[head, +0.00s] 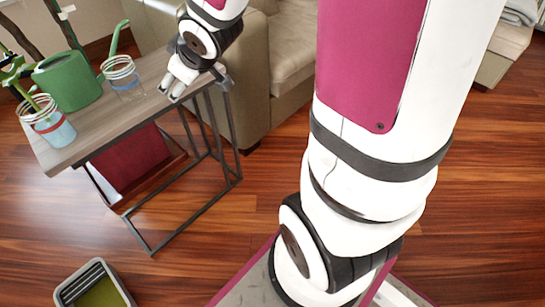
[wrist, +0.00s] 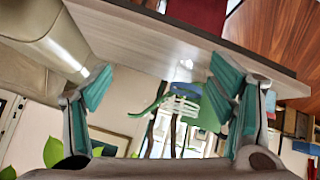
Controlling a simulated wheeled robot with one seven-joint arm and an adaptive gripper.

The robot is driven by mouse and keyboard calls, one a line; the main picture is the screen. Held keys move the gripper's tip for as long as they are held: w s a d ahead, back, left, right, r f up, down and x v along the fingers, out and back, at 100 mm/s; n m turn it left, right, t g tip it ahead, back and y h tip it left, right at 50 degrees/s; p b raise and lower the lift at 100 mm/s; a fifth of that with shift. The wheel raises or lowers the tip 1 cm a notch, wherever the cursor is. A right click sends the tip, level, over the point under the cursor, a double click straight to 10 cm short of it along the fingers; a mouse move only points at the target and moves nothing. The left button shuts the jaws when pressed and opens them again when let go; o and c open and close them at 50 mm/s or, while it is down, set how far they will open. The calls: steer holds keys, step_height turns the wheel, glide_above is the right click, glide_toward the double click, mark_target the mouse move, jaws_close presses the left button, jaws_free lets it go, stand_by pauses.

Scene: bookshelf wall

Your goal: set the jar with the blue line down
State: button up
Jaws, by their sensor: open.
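The clear jar with the blue line (head: 122,77) stands upright on the grey wooden side table (head: 150,80), beside the green watering can (head: 68,82). My gripper (head: 172,88) is open and empty over the table's right end, to the right of the jar and apart from it. In the wrist view, which is upside down, the jar (wrist: 184,102) shows between and beyond the spread fingers (wrist: 160,92), with the watering can (wrist: 210,112) behind it.
Another jar with a red line (head: 50,122) stands at the table's front left, with green stems in it. A beige sofa (head: 235,75) is behind the table. A grey bin (head: 95,285) stands on the wooden floor (head: 215,235), which is clear in front.

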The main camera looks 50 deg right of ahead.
steer(key=s+a+r+m+g, duration=0.1)
steer(key=s+a+r+g, duration=0.1)
steer(key=s, duration=0.9)
steer(key=s+a+r+m+g, duration=0.1)
steer(key=s+a+r+g, duration=0.1)
steer(key=s, duration=1)
steer(key=s+a+r+m+g+y, duration=0.1)
steer(key=s+a+g, duration=0.3)
steer(key=s, duration=0.7)
steer(key=shift+s+r+m+g, duration=0.15)
steer(key=shift+r+m+g, duration=0.25)
steer(key=shift+r, duration=0.5)
step_height(320, 180, up, 32)
steer(key=t+p, duration=0.3)
steer(key=p, duration=2.7)
steer(key=shift+d+f+t, duration=0.15)
steer(key=shift+d+t, duration=0.05)
steer(key=shift+t, duration=0.2)
